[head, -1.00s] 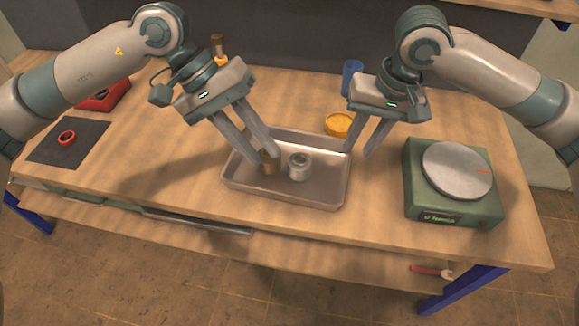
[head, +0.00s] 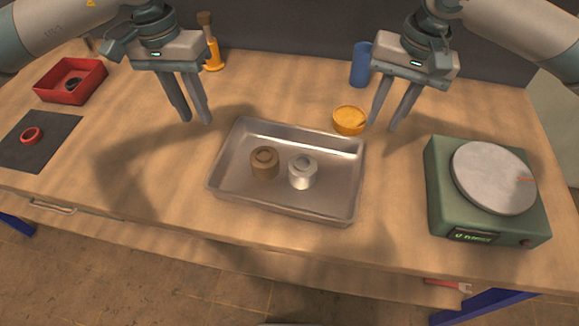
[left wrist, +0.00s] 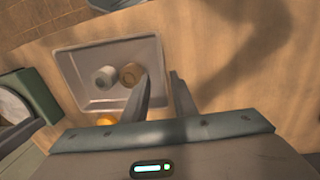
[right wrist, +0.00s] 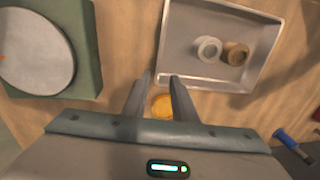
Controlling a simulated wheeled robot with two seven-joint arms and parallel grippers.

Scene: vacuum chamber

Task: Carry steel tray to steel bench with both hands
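The steel tray (head: 230,198) lies on the wooden bench in the middle of the head view. It holds a brown cylinder (head: 264,163) and a silver cylinder (head: 302,172), side by side and upright. My left gripper (head: 196,122) is open and empty, above and left of the tray's back left corner. My right gripper (head: 382,127) is open and empty, just right of the tray's back right corner. The tray also shows in the left wrist view (left wrist: 72,82) and the right wrist view (right wrist: 262,85). I cannot pick out a separate steel bench.
A green scale (head: 440,190) with a round plate stands right of the tray. A yellow dish (head: 349,119) and a blue cup (head: 361,66) are behind it. A red bin (head: 66,84), a dark mat (head: 55,130) with a red ring (head: 31,135) and an orange-handled brush (head: 212,55) are left.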

